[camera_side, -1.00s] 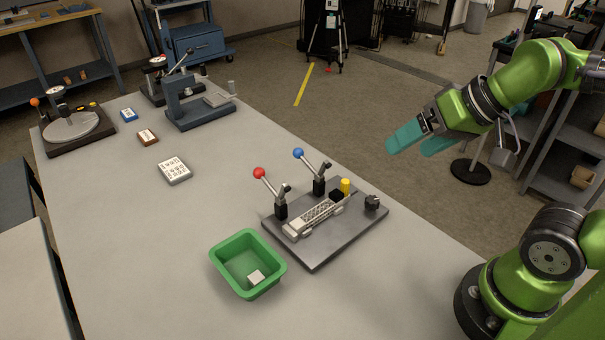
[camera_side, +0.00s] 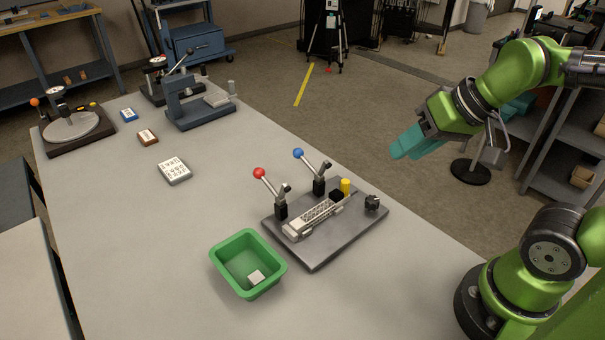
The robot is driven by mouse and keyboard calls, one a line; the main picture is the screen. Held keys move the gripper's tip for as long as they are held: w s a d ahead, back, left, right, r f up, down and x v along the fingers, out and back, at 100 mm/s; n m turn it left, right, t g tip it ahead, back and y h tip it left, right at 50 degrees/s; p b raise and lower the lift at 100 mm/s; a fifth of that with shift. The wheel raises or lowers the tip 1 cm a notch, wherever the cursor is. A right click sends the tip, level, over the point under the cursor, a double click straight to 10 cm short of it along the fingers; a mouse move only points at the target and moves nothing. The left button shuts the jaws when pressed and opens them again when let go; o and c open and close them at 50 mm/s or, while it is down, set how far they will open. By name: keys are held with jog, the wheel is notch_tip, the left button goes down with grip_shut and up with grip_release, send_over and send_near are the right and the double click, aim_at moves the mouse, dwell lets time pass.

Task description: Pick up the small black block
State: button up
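The small black block (camera_side: 337,196) sits on the grey fixture plate (camera_side: 318,251), beside a yellow cylinder (camera_side: 346,186) and near the far end of a light lattice specimen (camera_side: 316,216). My gripper (camera_side: 408,148) has teal fingers and hangs in the air, above and to the right of the plate, well apart from the block. The fingers overlap in this view, so the gap between them is hidden. Nothing shows held in them.
Two levers, with a red knob (camera_side: 259,173) and a blue knob (camera_side: 298,153), rise from the plate. A dark knob (camera_side: 372,202) stands at its right. A green bin (camera_side: 235,280) holding a small pale piece is in front.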

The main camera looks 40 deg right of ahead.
jog(key=w+f+m+g, duration=0.2)
jog(key=w+m+g, duration=0.15)
jog(key=w, duration=0.35)
jog(key=m+g+h, duration=0.1)
jog(key=m, duration=1)
send_near(337, 193)
jog(key=x, duration=0.8)
jog(key=shift+f, duration=0.15)
jog(key=shift+c, duration=0.3)
grip_shut()
